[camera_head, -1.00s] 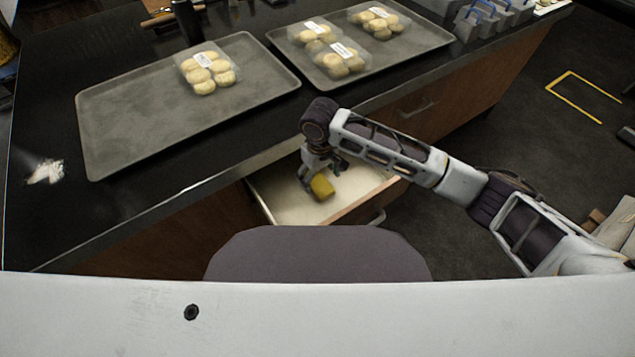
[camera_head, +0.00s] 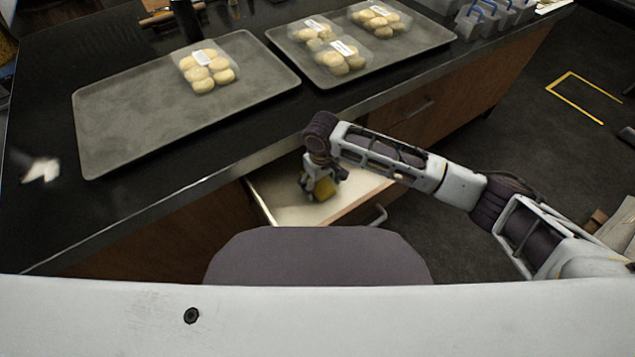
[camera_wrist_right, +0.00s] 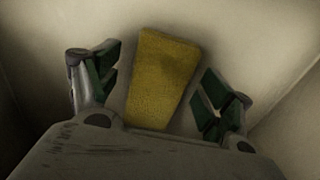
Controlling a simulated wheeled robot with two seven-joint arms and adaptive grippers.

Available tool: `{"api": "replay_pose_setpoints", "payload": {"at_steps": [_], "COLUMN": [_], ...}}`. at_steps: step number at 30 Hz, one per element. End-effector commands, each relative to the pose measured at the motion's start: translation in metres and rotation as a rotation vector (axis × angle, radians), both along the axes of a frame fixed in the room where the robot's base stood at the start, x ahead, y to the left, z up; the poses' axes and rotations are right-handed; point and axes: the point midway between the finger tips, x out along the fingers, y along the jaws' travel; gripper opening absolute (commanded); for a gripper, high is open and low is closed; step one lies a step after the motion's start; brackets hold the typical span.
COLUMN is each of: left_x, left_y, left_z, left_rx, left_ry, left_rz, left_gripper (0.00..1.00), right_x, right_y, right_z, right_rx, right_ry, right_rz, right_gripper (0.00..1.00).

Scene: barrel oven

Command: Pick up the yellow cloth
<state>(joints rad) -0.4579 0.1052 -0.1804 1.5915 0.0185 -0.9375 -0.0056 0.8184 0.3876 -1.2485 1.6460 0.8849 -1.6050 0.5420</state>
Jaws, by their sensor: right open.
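The yellow cloth (camera_head: 325,189) is a small folded block lying in the open drawer (camera_head: 285,207) under the counter. It also shows in the right wrist view (camera_wrist_right: 160,80), lying between the two green-padded fingers. My right gripper (camera_head: 320,190) is down in the drawer at the cloth and partly hides it in the head view. In the wrist view the right gripper (camera_wrist_right: 158,90) is open, with a finger on each side of the cloth and a gap to both. My left gripper is not in view.
The drawer walls stand close around the right gripper. Above it is the black counter edge (camera_head: 215,175). A grey tray (camera_head: 130,130) with one pack of buns and a second tray (camera_head: 420,40) with several packs rest on the counter.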

Motion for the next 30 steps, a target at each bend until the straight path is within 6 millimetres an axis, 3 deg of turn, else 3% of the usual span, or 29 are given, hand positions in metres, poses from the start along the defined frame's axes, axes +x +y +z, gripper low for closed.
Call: {"api": "replay_pose_setpoints", "payload": {"at_steps": [14,24,26,30], "left_x": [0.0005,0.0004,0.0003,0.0], "left_y": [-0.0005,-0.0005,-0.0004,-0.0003], "left_z": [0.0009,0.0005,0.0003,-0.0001], "left_rx": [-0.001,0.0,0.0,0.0], "left_ry": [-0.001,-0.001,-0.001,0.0], "left_rz": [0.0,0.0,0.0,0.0], "left_gripper": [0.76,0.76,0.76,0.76], "right_x": [0.0001,0.0001,0.0001,0.0001], "right_y": [-0.0001,-0.0001,0.0,0.0], "right_z": [-0.0003,-0.0002,-0.0001,-0.0002], "right_rx": [0.0,0.0,0.0,0.0], "right_ry": [0.0,0.0,0.0,0.0], "right_rz": [0.0,0.0,0.0,0.0], "right_gripper": [0.8,0.37,0.31,0.31]}}
